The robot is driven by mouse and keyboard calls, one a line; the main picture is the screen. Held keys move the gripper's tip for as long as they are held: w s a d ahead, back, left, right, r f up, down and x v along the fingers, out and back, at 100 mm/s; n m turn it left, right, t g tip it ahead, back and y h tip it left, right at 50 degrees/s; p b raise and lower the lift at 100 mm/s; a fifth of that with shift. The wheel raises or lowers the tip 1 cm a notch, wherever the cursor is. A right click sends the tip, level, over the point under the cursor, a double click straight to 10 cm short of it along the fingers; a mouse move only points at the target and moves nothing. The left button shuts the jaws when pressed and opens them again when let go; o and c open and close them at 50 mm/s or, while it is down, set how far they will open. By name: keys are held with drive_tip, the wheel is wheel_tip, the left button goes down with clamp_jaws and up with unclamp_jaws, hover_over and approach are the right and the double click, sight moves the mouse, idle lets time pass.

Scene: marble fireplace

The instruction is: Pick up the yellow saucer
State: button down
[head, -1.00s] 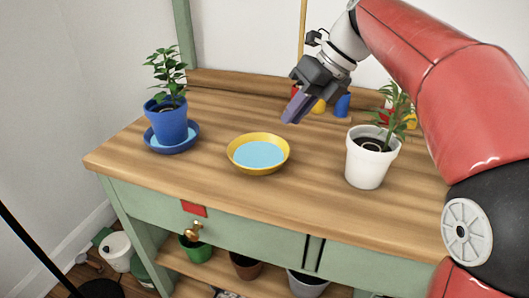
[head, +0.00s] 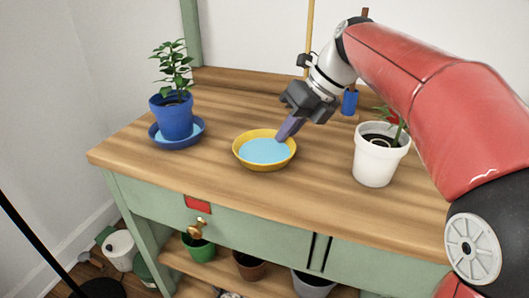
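The yellow saucer (head: 265,163) sits on the wooden bench top (head: 215,115), between the blue pot and the white pot. It is a shallow round dish with a yellow rim and a light blue inside. My gripper (head: 283,138) points down and to the left, with its purple-grey fingers at the saucer's upper right rim. I cannot tell whether the fingertips touch the rim or are just above it. The fingers overlap in this view, so the gap between them does not show.
A blue pot (head: 172,117) with a plant stands in a blue saucer (head: 192,137) on the left. A white pot (head: 378,165) with a plant stands on the right, partly behind my arm. A blue item (head: 350,103) stands at the back. The bench front is clear.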

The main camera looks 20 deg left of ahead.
drive_tip(key=shift+r, duration=0.1)
wheel_tip(320, 180, up, 20)
drive_tip(key=p, duration=0.6)
